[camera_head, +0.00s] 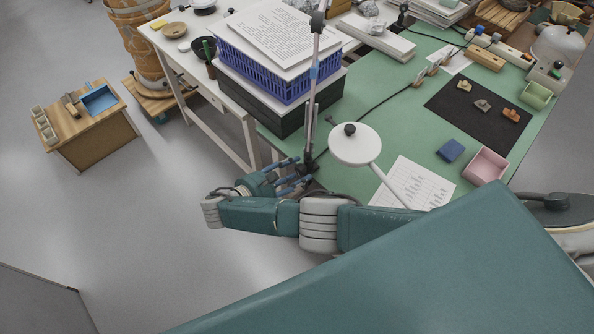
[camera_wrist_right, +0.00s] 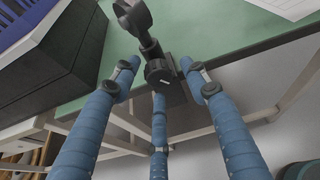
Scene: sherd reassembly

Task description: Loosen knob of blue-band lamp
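The blue-band lamp's metal arm (camera_head: 311,105) rises from the green table's edge, with a blue band (camera_head: 315,74) partway up. Its dark clamp (camera_head: 308,163) sits at that edge. In the right wrist view the lamp's dark joint (camera_wrist_right: 135,18) shows above a round black knob (camera_wrist_right: 158,72) with a pale mark. My right gripper (camera_head: 292,180) is beside the clamp. In the right wrist view its three blue fingers (camera_wrist_right: 160,85) are spread, with the knob between the upper two tips. No firm contact is visible. My left gripper is out of view.
A blue crate (camera_head: 262,75) on dark boxes stands left of the lamp arm. A white round lamp head (camera_head: 355,144) and a printed sheet (camera_head: 418,184) are to the right. A pink tray (camera_head: 485,166) is farther right. Open floor lies left of the table.

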